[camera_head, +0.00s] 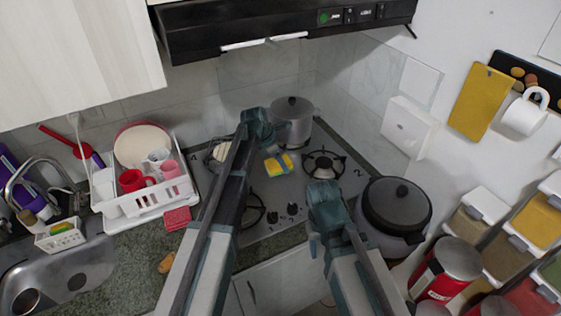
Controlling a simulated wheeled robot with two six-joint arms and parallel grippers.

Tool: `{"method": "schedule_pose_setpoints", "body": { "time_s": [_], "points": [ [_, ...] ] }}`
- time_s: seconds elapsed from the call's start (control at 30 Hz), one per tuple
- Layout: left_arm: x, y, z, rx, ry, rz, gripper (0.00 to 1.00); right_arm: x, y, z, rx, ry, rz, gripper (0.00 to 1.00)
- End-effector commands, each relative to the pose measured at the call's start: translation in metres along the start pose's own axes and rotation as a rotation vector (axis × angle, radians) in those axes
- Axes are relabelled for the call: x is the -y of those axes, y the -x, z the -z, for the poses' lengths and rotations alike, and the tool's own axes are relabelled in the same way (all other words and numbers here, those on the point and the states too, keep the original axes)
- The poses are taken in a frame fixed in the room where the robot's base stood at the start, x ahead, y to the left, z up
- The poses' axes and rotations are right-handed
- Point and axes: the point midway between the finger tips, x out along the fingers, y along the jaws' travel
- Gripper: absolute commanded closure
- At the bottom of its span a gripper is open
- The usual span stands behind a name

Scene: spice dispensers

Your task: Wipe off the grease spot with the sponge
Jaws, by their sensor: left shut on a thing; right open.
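The sponge (272,167) is yellow with a blue edge and is low over the middle of the stove (262,190), between the burners. My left gripper (279,158) reaches across from the left and is shut on the sponge, its finger crossing the yellow. I cannot tell whether the sponge touches the stove top. The grease spot cannot be made out; my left arm and the sponge cover part of the stove. My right gripper (322,188) is open and empty near the front right of the stove, apart from the sponge.
A lidded steel pot (293,122) stands at the back of the stove, close to my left wrist. A dark lidded cooker (396,208) stands right of the stove. A dish rack (145,200) and a red cloth or pad (177,218) are on the left. A range hood (285,28) hangs above.

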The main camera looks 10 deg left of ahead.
Motion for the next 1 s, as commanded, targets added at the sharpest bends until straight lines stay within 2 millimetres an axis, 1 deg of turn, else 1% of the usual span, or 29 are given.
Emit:
{"method": "schedule_pose_setpoints", "body": {
  "time_s": [0.17,0.5,1.0],
  "points": [
    [0.0,0.003,-0.001,0.0,0.0,0.0,0.71,0.0,0.003,0.0,0.0,0.0,0.0,0.5],
    [0.0,0.029,-0.012,0.0,0.0,0.0,0.71,-0.003,0.031,-0.002,0.0,0.0,0.0,0.5],
    [0.0,0.028,-0.011,0.0,0.0,0.0,0.71,-0.003,0.029,-0.002,0.0,0.0,0.0,0.5]
  ]
}}
